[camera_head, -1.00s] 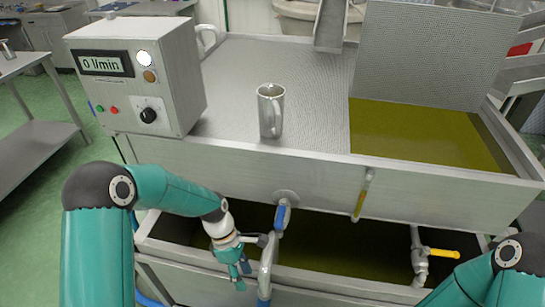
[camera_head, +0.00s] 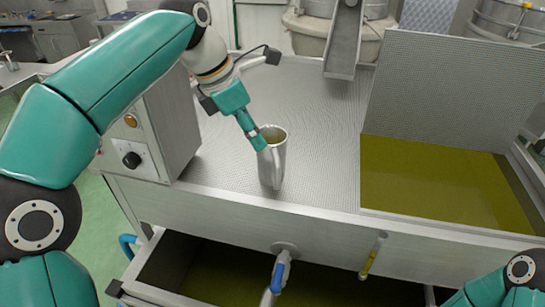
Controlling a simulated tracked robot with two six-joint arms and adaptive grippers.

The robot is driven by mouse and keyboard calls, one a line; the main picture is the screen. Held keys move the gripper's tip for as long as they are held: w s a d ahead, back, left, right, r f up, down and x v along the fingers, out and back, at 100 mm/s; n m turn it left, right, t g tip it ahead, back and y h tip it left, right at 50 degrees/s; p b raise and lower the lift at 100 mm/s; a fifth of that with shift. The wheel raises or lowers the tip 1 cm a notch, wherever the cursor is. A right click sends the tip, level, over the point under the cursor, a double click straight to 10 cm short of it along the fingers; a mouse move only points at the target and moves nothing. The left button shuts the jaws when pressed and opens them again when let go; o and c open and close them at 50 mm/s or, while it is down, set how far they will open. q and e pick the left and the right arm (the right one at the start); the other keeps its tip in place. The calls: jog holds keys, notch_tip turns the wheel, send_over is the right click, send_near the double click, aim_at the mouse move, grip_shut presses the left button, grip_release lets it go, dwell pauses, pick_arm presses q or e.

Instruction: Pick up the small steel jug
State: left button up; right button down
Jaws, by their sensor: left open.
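The small steel jug (camera_head: 279,168) stands upright on the perforated steel top near its front edge. Its mouth faces up and its handle shows on the side towards me. My left gripper (camera_head: 257,139) comes down from the upper left and is open, with its fingertips at the jug's rim on the left side. It covers part of the rim, and I cannot tell whether the fingers touch the jug. My right gripper is not in view; only part of my right arm shows at the lower right corner.
A control box (camera_head: 170,135) stands left of the jug, partly behind my left arm. A basin of green-yellow oil (camera_head: 425,180) lies to the right, with an upright perforated panel (camera_head: 460,95) behind it. A steel chute (camera_head: 344,40) stands behind. The top right of the jug is clear.

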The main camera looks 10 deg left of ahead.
pick_arm(q)
send_over(278, 186)
jog(key=a, duration=0.2)
notch_tip(278, 186, down, 10)
jog(key=r, duration=0.1)
jog(key=shift+s+b+x, duration=0.1)
jog(key=shift+b+x, duration=0.1)
jog(key=shift+x, duration=1.35)
jog(key=shift+s+b+x, duration=0.15)
jog(key=shift+b+x, duration=0.05)
jog(key=shift+x, duration=1.3)
jog(key=shift+a+f, duration=0.1)
grip_shut()
jog(key=shift+w, duration=0.1)
